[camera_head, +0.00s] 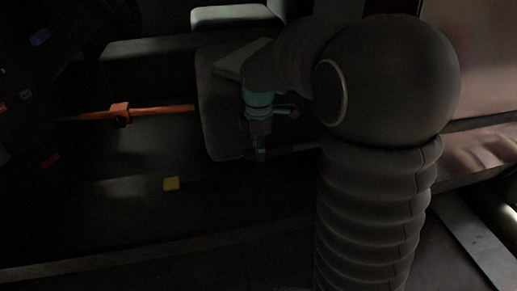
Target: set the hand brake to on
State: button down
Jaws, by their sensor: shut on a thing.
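The picture is dark. My gripper (259,153) is near the middle, pointing down at the lower front edge of a grey seat. It is shut on the end of a slim dark bar, which looks like the hand brake lever (293,148). The bar runs roughly level to the right, and its far end is hidden behind my arm. The fingertips and the grip itself are small and dim, and the lever's exact angle is hard to tell.
A grey seat (217,125) stands just left of and behind my gripper. An orange bar (160,110) with an orange clamp (120,110) reaches left from the seat.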

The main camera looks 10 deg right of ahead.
jog(key=shift+d+r+p, duration=0.1)
jog(key=shift+r+p, duration=0.3)
jog(key=shift+p, duration=0.05)
jog(key=d+r+y+p, duration=0.1)
jog(key=r, duration=0.2)
jog(key=d+r+y+p, duration=0.1)
jog(key=r+y, duration=0.1)
jog(key=r, duration=0.1)
jog(key=r+y+p, duration=0.2)
jog(key=r, duration=0.1)
jog(key=shift+d, duration=0.4)
jog(key=c, duration=1)
grip_release()
jog(key=shift+d, duration=0.1)
jog(key=shift+o, duration=1)
notch_tip(320, 180, up, 7)
send_over(281, 145)
jog(key=shift+s+f, duration=0.1)
jog(key=shift+f, duration=0.05)
